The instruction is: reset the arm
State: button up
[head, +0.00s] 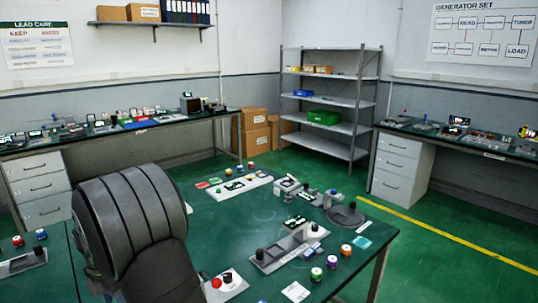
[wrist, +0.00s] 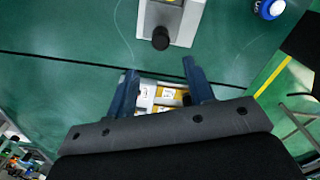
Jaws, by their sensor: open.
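My gripper (wrist: 159,70) shows in the wrist view with its two blue fingers spread apart. Between and behind the fingers is a white and yellow labelled part (wrist: 160,95); I cannot tell whether it is below the gripper or part of it. Ahead of the fingertips, apart from them, a pale block with a black knob (wrist: 160,38) sits on the green table (wrist: 70,35). In the head view my large dark arm link fills the lower left, and my gripper is not visible there.
In the head view the green table (head: 225,217) holds a grey plate with modules (head: 290,248), a pale tray (head: 236,188), a round dark base (head: 345,216) and several small coloured jars. A shelf rack (head: 330,100) and side benches stand behind. The table's middle is fairly clear.

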notch_tip(320, 180, down, 10)
jog(key=shift+r, duration=0.1)
jog(key=shift+w+d, duration=0.2)
dwell(0.3)
